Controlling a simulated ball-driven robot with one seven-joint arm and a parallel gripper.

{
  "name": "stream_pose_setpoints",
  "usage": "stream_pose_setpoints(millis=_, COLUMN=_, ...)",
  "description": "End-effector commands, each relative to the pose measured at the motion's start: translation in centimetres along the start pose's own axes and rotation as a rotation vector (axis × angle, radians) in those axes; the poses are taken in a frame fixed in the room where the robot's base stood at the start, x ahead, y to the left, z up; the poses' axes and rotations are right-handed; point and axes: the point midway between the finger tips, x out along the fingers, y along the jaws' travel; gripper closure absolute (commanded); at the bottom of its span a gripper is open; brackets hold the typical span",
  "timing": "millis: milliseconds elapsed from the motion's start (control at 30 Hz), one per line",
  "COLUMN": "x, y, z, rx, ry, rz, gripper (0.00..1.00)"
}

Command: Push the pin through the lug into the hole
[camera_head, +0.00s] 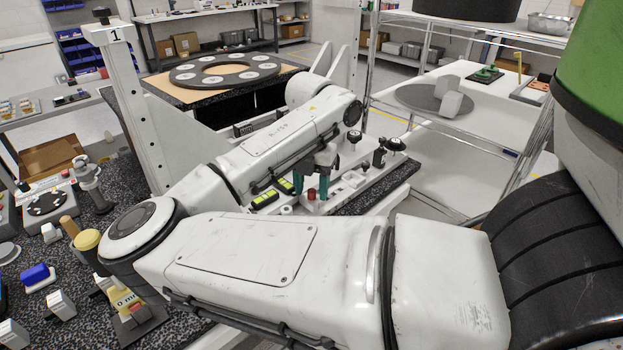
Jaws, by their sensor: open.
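My gripper (310,186) is small in the picture, below my wrist, over a white fixture plate (339,203). Its two teal fingers look open and stand apart. A small red-topped piece (311,194) shows between or just in front of the fingertips; it may be the pin's head, but I cannot tell whether they touch. I cannot make out the lug or the hole at this size. My forearm hides part of the plate behind it.
Black knobs (396,144) stand at the plate's right end. Yellow-green blocks (265,199) lie at its left. A black ring with white discs (225,69) is behind. Several small tools and blocks, including a blue block (35,274), crowd the speckled bench at left. A metal rack stands right.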

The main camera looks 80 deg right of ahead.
Motion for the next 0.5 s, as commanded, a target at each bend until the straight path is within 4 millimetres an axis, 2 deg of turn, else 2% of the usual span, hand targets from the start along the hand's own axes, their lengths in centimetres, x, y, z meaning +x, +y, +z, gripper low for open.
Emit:
stream_pose_setpoints(millis=167, x=-2.0, y=0.1, z=0.1, rx=0.001, ry=-0.002, rz=0.005, gripper=0.51)
stream_pose_setpoints(millis=500, x=-8.3, y=0.1, z=0.0, rx=0.000, ry=-0.002, rz=0.005, gripper=0.51)
